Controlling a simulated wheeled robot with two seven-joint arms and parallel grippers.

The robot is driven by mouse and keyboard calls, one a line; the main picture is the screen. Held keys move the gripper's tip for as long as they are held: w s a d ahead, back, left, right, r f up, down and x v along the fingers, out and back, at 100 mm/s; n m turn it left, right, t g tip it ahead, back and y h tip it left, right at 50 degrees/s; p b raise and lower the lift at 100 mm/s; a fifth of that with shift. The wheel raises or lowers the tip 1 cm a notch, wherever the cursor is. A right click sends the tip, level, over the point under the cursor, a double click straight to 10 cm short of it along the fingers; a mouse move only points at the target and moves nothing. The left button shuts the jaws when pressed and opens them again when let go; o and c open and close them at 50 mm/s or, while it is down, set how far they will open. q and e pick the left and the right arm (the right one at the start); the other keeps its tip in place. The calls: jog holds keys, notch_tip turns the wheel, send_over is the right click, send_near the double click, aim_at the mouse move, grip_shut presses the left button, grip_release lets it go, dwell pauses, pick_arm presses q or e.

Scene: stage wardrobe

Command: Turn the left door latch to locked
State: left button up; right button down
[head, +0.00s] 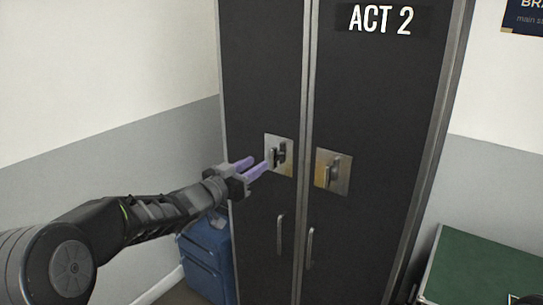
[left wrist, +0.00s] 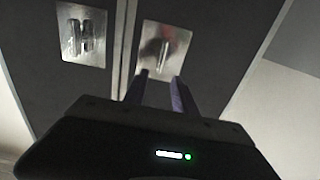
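The left door latch (head: 283,152) is a small dark upright handle on a metal plate on the left door of a dark wardrobe. My left gripper (head: 258,168) has purple fingers spread apart, with nothing between them. Its tips are just left of and slightly below the latch; I cannot tell whether they touch the plate. The left wrist view appears upside down. There the open fingers point at the left door's plate (left wrist: 163,40), and its handle shows faintly just beyond the tips.
The right door has a similar plate with an upright latch (head: 332,172). Two long pull handles (head: 279,235) (head: 309,248) are lower on the doors. A blue case (head: 207,258) stands at the wardrobe's left. A green-topped surface (head: 480,268) is at the lower right.

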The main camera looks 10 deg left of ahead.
aim_at(271, 155)
pick_arm(q)
jog(key=shift+p+x, duration=0.75)
jog(key=shift+x, duration=3.2)
grip_shut()
